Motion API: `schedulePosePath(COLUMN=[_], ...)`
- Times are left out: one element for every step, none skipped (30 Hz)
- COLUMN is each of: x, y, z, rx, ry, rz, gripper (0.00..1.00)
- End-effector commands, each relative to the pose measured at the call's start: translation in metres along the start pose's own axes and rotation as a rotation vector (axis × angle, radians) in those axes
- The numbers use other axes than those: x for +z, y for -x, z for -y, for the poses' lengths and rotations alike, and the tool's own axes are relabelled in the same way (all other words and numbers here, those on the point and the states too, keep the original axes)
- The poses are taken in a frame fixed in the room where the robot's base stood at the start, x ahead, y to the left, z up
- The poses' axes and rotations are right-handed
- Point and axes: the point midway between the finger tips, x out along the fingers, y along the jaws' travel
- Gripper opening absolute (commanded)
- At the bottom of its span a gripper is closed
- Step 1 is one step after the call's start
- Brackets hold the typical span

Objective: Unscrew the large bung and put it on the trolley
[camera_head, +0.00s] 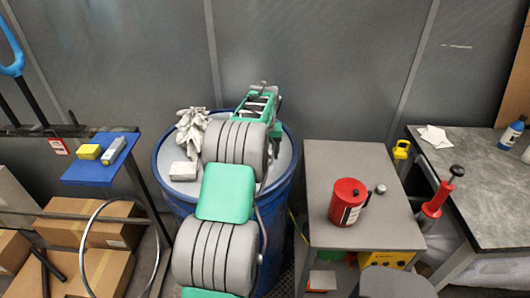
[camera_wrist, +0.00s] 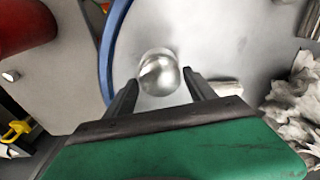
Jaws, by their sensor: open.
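A silver, rounded bung (camera_wrist: 160,76) stands on the grey lid of the blue drum in the wrist view. My gripper (camera_wrist: 160,82) is open, with one finger on either side of the bung; I cannot tell whether either finger touches it. In the head view my gripper (camera_head: 262,92) is over the far part of the drum lid (camera_head: 284,152) and hides the bung. The grey-topped trolley (camera_head: 330,160) stands right of the drum. A red can (camera_head: 348,202) and a small metal cap (camera_head: 381,189) are on its top.
A second metal fitting (camera_wrist: 227,88) lies right of the bung, beside crumpled grey-white gloves (camera_wrist: 292,100). A white block (camera_head: 183,171) is on the lid's left. The blue drum rim (camera_wrist: 108,50) rises between lid and trolley. The trolley's far half is clear.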

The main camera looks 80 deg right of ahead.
Motion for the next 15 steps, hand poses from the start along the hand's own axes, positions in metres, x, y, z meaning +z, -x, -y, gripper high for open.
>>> schedulePosePath(x=[0.0001,0.0001,0.0001,0.0001,0.0001,-0.0001,-0.0001,-0.0001,-0.0001,0.0,0.0,0.0,0.0,0.0,-0.0001], y=[0.0,-0.0001,-0.0002,-0.0002,-0.0003,-0.0004,-0.0008,-0.0008,-0.001,-0.001,-0.001,-0.0014,-0.0017,-0.0024,-0.0027], z=[0.0003,0.0002,0.0002,0.0005,0.001,0.0014,0.0014,0.0011,0.0008,0.0005,0.0005,0.0009,0.0012,0.0016,0.0017], rx=[0.005,0.007,0.012,0.017,0.023,0.033,0.039,0.045,0.051,0.054,0.057,0.061,0.067,0.074,0.084], ry=[-0.039,-0.061,-0.097,-0.138,-0.19,-0.267,-0.322,-0.371,-0.418,-0.444,-0.465,-0.506,-0.552,-0.609,-0.687], rz=[0.0,0.0,0.001,0.001,0.001,0.0,0.0,0.0,0.0,0.0,0.0,0.001,0.001,0.001,0.001], gripper=[0.64,0.64,0.64,0.64,0.64,0.64,0.64,0.64,0.64,0.64,0.64,0.64,0.64,0.64,0.64])
